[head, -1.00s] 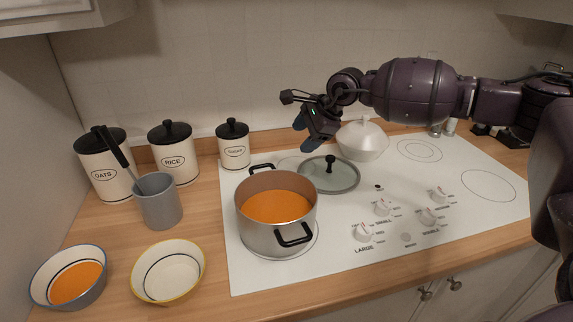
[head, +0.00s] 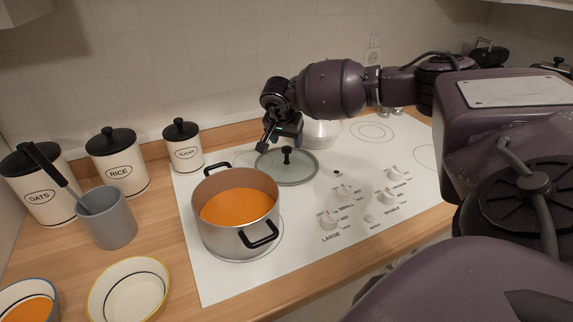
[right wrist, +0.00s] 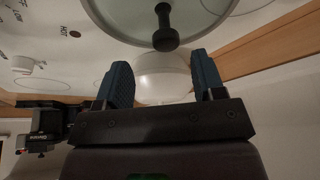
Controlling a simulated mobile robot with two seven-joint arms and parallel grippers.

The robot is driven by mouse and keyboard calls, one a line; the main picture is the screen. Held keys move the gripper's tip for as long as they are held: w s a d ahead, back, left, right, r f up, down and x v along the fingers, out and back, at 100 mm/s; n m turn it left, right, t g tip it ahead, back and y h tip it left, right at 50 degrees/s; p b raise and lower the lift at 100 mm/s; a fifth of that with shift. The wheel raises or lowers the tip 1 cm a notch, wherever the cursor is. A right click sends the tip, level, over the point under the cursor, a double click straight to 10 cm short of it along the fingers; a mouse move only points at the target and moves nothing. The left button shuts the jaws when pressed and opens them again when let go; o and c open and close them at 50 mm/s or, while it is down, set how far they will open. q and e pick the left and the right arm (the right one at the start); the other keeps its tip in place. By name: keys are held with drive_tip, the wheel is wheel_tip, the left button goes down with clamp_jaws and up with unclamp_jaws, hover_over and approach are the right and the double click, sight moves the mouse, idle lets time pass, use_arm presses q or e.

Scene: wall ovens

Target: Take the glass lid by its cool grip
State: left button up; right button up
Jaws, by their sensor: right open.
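The glass lid (head: 300,174) lies flat on the white cooktop behind the pot, with its black knob (head: 286,154) upright in the middle. My right gripper (head: 279,143) is just above and behind the lid, close to the knob. In the right wrist view the two blue fingers (right wrist: 163,75) are apart with nothing between them. There the lid (right wrist: 122,17) and its knob (right wrist: 165,32) show beyond the fingertips; the knob lines up roughly with the gap. I cannot tell if a finger touches it. My left gripper is not in view.
A steel pot (head: 228,239) of orange soup stands in front of the lid, left of the cooktop knobs (head: 345,192). A pale domed pan (head: 322,131) is right behind my gripper. Canisters, a grey utensil cup (head: 107,222) and a yellow-rimmed bowl (head: 130,290) stand at the left.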

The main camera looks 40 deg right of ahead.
sight(287, 148)
drive_tip(key=shift+w+x, duration=0.15)
drive_tip(key=shift+x, duration=1.25)
drive_tip(key=shift+w+x, duration=0.2)
drive_tip(key=shift+x, duration=1.15)
drive_tip(key=shift+a, duration=0.2)
drive_tip(key=shift+c, duration=0.4)
clamp_jaws()
